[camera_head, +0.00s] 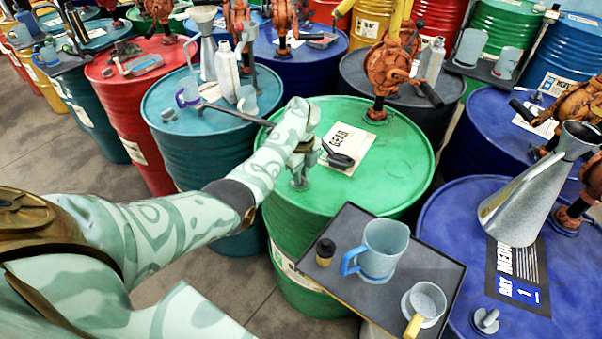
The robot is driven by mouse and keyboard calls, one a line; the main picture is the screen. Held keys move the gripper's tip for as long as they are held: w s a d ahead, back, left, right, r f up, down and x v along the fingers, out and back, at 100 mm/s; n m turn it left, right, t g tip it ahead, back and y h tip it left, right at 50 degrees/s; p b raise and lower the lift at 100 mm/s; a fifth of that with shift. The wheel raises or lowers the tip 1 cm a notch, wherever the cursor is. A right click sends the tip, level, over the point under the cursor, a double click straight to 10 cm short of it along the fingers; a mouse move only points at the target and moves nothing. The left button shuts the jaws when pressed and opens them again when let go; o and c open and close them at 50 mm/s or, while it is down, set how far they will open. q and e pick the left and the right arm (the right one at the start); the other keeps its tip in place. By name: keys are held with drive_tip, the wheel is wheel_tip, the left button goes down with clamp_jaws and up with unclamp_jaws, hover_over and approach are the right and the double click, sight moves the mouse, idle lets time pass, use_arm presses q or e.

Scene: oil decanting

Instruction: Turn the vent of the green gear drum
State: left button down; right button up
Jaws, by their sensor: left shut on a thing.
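The green gear drum (400,165) stands in the middle, with a pale label reading "GEAR" (352,143) on its lid. My left arm reaches in from the left over this drum. My left gripper (301,160) points down at the lid's left part, shut on the small grey vent (298,184), which it mostly hides. A dark rounded piece (337,158) shows just right of the fingers, above the lid; I cannot tell what it belongs to. My right gripper is not in view.
An orange pump (385,72) stands at the drum's back. A dark tray (350,226) with a blue-handled jug (385,247), a small cup (424,303) and a dark-capped jar (325,252) overlaps its front. Blue drums with a metal funnel (525,200) stand right; a teal drum (160,137) stands left.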

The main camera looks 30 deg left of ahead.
use_arm(q)
drive_tip(key=shift+d+m, duration=0.1)
drive_tip(key=shift+m, duration=0.2)
drive_tip(key=m, duration=0.2)
drive_tip(key=shift+s+m, duration=0.1)
drive_tip(key=shift+m, duration=0.2)
drive_tip(key=m+p, duration=0.1)
drive_tip(key=m, duration=0.4)
drive_tip(key=shift+s+m, duration=0.1)
drive_tip(key=shift+m, duration=0.2)
drive_tip(key=m+p, duration=0.1)
drive_tip(key=m, duration=0.3)
drive_tip(key=shift+p, duration=0.3)
drive_tip(key=shift+a+m+p, duration=0.15)
drive_tip(key=shift+m+p, duration=0.1)
drive_tip(key=shift+m, duration=1)
drive_tip(key=shift+a+m+p, duration=0.1)
drive_tip(key=shift+m+p, duration=0.15)
drive_tip(key=shift+m, duration=1)
drive_tip(key=c, duration=1.4)
unclamp_jaws()
